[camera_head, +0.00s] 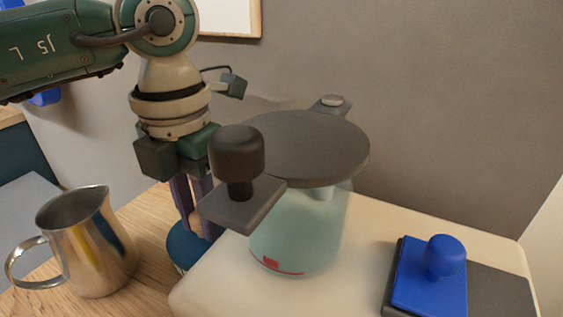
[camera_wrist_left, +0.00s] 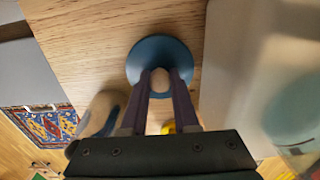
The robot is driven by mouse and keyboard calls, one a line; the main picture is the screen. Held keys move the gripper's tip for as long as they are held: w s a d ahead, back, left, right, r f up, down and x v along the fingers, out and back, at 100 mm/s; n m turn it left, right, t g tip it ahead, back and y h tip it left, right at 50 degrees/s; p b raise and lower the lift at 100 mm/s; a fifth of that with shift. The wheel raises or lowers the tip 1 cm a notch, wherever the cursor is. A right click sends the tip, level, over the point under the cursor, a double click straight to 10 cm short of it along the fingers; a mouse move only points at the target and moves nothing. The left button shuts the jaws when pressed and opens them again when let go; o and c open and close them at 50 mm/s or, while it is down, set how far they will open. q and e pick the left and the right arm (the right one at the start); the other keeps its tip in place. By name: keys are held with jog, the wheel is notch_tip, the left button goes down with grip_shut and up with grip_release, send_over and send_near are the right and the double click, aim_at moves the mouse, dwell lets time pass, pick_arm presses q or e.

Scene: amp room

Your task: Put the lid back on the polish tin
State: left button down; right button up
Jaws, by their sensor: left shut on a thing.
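The lid, a round blue disc with a pale wooden knob, shows in the left wrist view (camera_wrist_left: 150,50) and partly in the head view (camera_head: 183,250). My left gripper (camera_wrist_left: 160,82) is shut on the lid's knob, with its two purple fingers on either side. In the head view my left gripper (camera_head: 193,205) points down beside the cream block. The lid is over the wooden top; I cannot tell whether it touches it. I cannot pick out the polish tin for sure; a small yellow patch (camera_wrist_left: 168,128) shows behind the fingers. My right gripper is not in view.
A metal pitcher (camera_head: 88,245) stands left of the lid. A cream block (camera_head: 345,270) is close on the right, with a pale glass vessel (camera_head: 295,235) under a dark round plate (camera_head: 310,145). A blue knobbed piece (camera_head: 430,280) sits on a dark pad at right.

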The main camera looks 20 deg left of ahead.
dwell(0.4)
pick_arm(q)
jog(key=shift+c, duration=0.6)
grip_release()
jog(key=shift+r, duration=0.1)
jog(key=shift+r+p, duration=3)
jog(key=shift+r, duration=0.45)
grip_shut()
